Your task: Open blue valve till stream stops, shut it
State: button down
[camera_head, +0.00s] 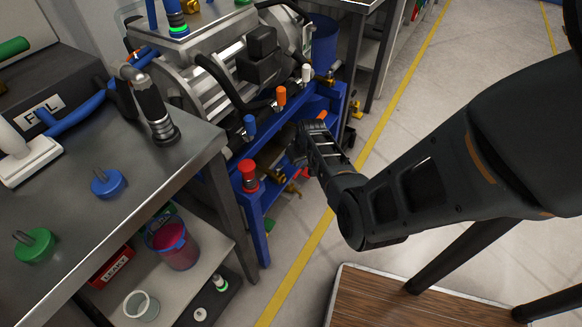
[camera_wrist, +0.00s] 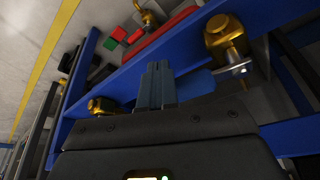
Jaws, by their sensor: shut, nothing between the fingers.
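My gripper (camera_head: 299,143) reaches down to the front of the drive unit's blue frame (camera_head: 253,205). In the wrist view its two fingertips (camera_wrist: 157,70) are together and hold nothing. A blue handle (camera_wrist: 197,84) shows just right of the fingers, partly hidden by them and my gripper body; it appears to belong to the brass valve (camera_wrist: 228,40) at the upper right. I cannot tell whether the fingers touch it. Another brass valve (camera_wrist: 101,105) is at the left. A small blue-topped lever (camera_head: 249,125) stands above the frame. I see no clear stream of liquid.
A red knob (camera_head: 247,172) sits on the frame's left corner. A metal workbench (camera_head: 140,180) stands at left, with a bucket of pink liquid (camera_head: 175,245) on its lower shelf. A wooden-topped platform (camera_head: 390,300) is at the bottom. Floor beside the yellow line (camera_head: 301,265) is clear.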

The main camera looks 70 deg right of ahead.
jog(key=shift+w+d, duration=0.15)
jog(key=shift+w, duration=0.15)
jog(key=p+v, duration=0.8)
jog(key=shift+s+p, duration=0.35)
jog(key=shift+s, duration=0.05)
dwell(0.7)
